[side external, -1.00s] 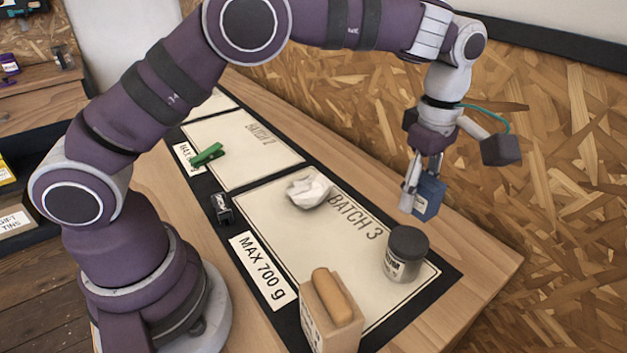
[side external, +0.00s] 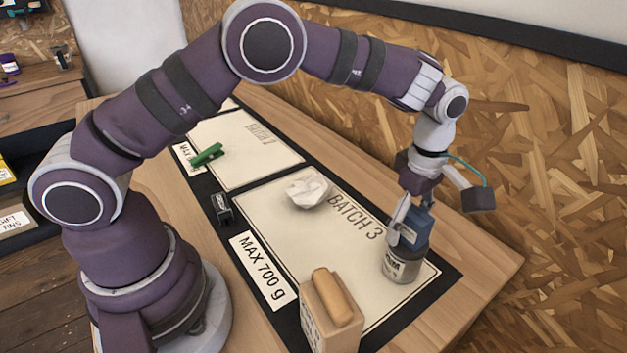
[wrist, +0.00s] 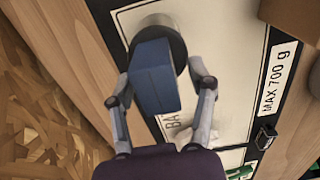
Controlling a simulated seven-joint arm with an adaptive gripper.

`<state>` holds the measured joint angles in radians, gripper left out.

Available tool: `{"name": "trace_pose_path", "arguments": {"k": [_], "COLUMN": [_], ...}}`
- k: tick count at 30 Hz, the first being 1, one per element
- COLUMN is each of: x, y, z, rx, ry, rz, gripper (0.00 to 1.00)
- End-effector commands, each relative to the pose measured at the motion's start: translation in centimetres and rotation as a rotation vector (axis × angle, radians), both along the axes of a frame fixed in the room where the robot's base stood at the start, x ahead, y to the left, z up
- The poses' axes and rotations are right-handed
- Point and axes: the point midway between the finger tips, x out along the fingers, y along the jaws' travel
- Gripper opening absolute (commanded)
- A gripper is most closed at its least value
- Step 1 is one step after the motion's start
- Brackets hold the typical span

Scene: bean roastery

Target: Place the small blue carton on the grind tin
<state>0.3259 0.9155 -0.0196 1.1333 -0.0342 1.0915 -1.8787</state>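The small blue carton (side external: 415,229) is between the fingers of my gripper (side external: 409,222), which is shut on it. The grind tin (side external: 402,265), a pale can with a dark lid, stands upright on the Batch 3 panel. In the side external view the carton is directly over the tin and hides most of its lid. In the wrist view the carton (wrist: 153,76) overlaps the dark lid (wrist: 172,40), with a finger on each side of it. I cannot tell whether the carton touches the lid.
A box with a tan roll-shaped piece on top (side external: 333,296) stands near the tin. Crumpled white paper (side external: 309,189), a small black item (side external: 222,208) and a green clip (side external: 207,154) lie farther away. The middle of the Batch 3 panel (side external: 290,235) is clear.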

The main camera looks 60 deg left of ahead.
Motion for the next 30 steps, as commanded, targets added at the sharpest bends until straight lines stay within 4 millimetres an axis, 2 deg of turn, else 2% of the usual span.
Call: {"name": "trace_pose_path", "arguments": {"k": [5, 8, 11, 18, 26, 30], "x": [0.0, 0.1, 0.1, 0.1, 0.0, -0.4], "y": [0.0, 0.0, 0.0, -0.1, 0.0, 1.3], "z": [0.1, 1.1, 3.1, 9.8, 12.1, 14.0], "rx": [0.000, 0.000, -0.002, -0.003, 0.000, -0.005], "ry": [-0.001, -0.003, -0.006, -0.008, -0.002, -0.039], "rz": [0.000, 0.000, 0.000, 0.000, -0.002, -0.112], "gripper": [0.55, 0.55, 0.55, 0.55, 0.55, 0.55]}}
